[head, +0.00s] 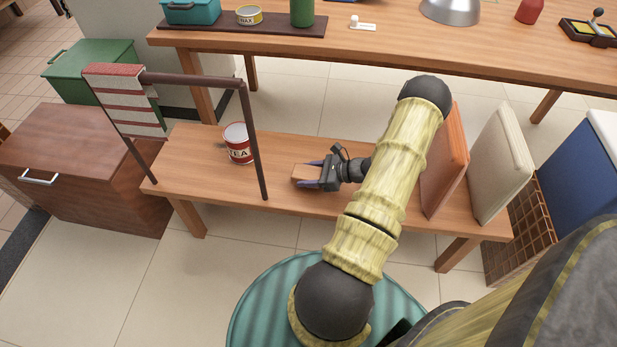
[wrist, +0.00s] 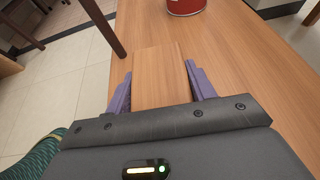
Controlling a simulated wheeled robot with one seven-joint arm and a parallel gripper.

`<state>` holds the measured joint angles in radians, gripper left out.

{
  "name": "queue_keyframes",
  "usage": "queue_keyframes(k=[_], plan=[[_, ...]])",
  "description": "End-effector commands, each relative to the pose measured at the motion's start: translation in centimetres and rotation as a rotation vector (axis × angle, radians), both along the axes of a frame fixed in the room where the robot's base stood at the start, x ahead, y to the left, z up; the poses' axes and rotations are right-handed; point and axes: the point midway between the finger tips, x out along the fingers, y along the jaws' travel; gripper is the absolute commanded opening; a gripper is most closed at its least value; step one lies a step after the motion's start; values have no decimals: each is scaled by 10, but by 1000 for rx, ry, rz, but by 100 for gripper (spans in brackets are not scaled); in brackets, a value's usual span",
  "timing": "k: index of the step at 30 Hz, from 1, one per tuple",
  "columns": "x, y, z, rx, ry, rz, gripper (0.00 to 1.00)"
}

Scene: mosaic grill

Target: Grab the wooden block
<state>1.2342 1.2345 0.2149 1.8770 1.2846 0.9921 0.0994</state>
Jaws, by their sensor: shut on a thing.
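The wooden block (head: 307,172) is a small light-brown piece at the low wooden bench's middle. My gripper (head: 308,174) is shut on it, with a purple finger along each side. In the wrist view the block (wrist: 160,78) lies between the two purple fingers of my gripper (wrist: 160,88). Its near end is hidden by the gripper body. I cannot tell whether the block rests on the bench or is just above it.
On the bench (head: 190,165), a red and white tea tin (head: 238,143) stands left of my gripper, behind a dark rack post. An orange panel (head: 446,160) and a cream panel (head: 502,160) stand upright to the right. A longer table (head: 400,45) is behind.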

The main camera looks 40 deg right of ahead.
Motion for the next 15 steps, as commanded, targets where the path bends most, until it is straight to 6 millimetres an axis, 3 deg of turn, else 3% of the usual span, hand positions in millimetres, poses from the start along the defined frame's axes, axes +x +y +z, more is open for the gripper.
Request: queue_keyframes(k=[1, 7, 15], plan=[[0, -1, 14, -3, -2, 0, 29], [0, 0, 54, -2, -1, 0, 29], [0, 0, 75, 0, 0, 0, 29]])
